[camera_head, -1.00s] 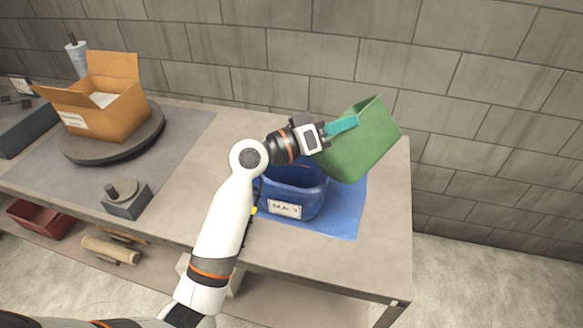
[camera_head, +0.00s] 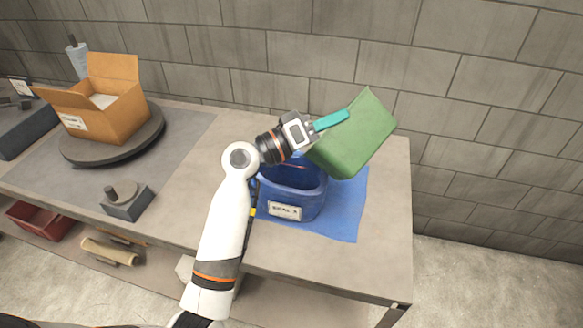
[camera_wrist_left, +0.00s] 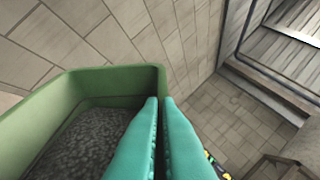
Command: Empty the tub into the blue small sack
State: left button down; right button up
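The green tub (camera_head: 355,138) is held in the air, strongly tilted, above the right part of the blue small sack (camera_head: 295,203). My left gripper (camera_head: 331,120) is shut on the tub's rim with its teal fingers. The left wrist view shows the fingers (camera_wrist_left: 164,115) close together at the wall of the tub (camera_wrist_left: 110,80). Dark grey grainy matter (camera_wrist_left: 85,140) shows inside the tub. The sack stands upright and open on the table, with a white label on its front. The tub hides part of its mouth, and its contents cannot be made out. My right gripper is out of view.
The sack stands on a blue mat (camera_head: 345,222) on the grey table (camera_head: 385,240). An open cardboard box (camera_head: 108,112) sits on a round turntable (camera_head: 90,152) at left. A grey block with a knob (camera_head: 127,202) lies near the front edge. A block wall (camera_head: 470,110) closes the back.

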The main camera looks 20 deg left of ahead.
pick_arm(q)
jog(key=shift+w+a+r+n+t, duration=0.15)
jog(key=shift+a+r+n+t, duration=0.1)
jog(key=shift+a+n, duration=0.25)
jog(key=shift+w+a+r+n+t, duration=0.1)
jog(key=shift+a+r+n+t, duration=0.15)
jog(key=shift+a+n, duration=0.25)
jog(key=shift+w+a+r+n+t, duration=0.15)
jog(key=shift+a+n+t, duration=0.2)
jog(key=shift+a, duration=0.2)
dwell(0.4)
jog(key=shift+d+g+p, duration=0.25)
jog(key=shift+p, duration=0.2)
jog(key=shift+s+d+m, duration=0.1)
jog(key=shift+m, duration=0.15)
jog(key=shift+w+a+r+n+t+b, duration=0.1)
jog(key=shift+w+a+n+t+b, duration=0.15)
jog(key=shift+a+n+b, duration=0.3)
jog(key=shift+w+a+r+n+t+b, duration=0.1)
jog(key=shift+w+a+n+t+b, duration=0.15)
jog(key=shift+a, duration=0.45)
jog(key=shift+w+a+n+t+b, duration=0.1)
jog(key=shift+a+n+t+b, duration=0.25)
jog(key=shift+a+n, duration=0.25)
jog(key=shift+a, duration=0.2)
